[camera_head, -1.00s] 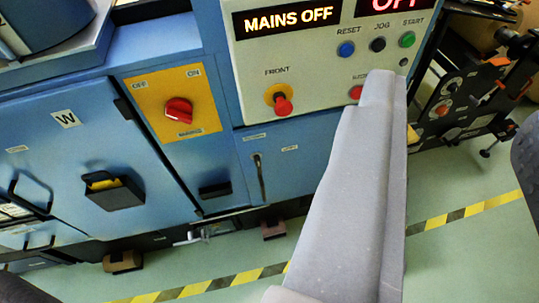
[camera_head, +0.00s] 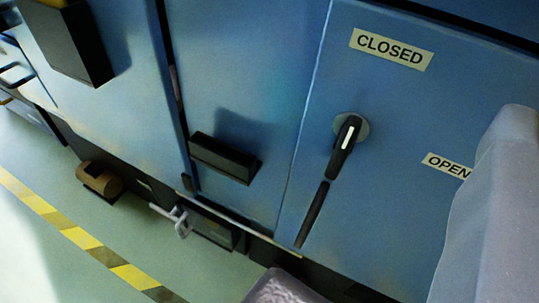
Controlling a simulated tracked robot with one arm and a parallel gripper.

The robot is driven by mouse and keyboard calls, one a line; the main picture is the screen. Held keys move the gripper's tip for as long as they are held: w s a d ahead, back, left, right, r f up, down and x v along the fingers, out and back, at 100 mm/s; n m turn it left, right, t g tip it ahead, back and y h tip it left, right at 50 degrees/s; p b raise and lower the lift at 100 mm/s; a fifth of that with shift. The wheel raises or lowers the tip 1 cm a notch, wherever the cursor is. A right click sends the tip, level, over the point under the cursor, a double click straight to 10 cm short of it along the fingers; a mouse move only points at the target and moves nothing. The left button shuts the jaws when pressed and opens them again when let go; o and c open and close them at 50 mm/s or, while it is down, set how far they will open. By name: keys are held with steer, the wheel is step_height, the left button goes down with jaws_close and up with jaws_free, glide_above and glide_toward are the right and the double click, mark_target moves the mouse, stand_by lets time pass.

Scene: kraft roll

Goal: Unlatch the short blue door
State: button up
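The short blue door (camera_head: 400,190) fills the middle and right of the view, tilted. Its black latch handle (camera_head: 345,145) sits on a round grey mount near the door's left edge. A white line marks the handle, which lies roughly parallel to that edge. A thin dark strip (camera_head: 312,215) runs below it. A CLOSED label (camera_head: 391,49) is above the handle and an OPEN label (camera_head: 446,165) is to its right, partly covered. My gripper shows only as a grey part at the right edge and probably another at the bottom; nothing grey touches the handle in the picture.
A taller blue door (camera_head: 100,130) with a black pull (camera_head: 85,50) is at left. A black pull (camera_head: 225,157) sits on the blue panel beside the short door. Brown (camera_head: 100,180) and grey feet parts stand low. Green floor with a yellow-black stripe (camera_head: 80,237) is at lower left.

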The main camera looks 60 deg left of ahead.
mark_target(348, 141)
steer(key=s+a+f+g+y, duration=0.1)
steer(key=s+a+f+y, duration=0.1)
steer(key=f, duration=0.4)
steer(key=s+a+f+y, duration=0.1)
steer(key=s+a+f, duration=0.15)
steer(key=f, duration=0.35)
steer(key=shift+n, duration=0.3)
steer(key=b+x, duration=0.3)
steer(key=x, duration=1)
steer(key=shift+a+b, duration=0.1)
steer(key=shift+b, duration=0.25)
steer(key=shift+w+a+r, duration=0.15)
steer(key=shift+w+a, duration=0.2)
steer(key=shift+w, duration=0.25)
jaws_close()
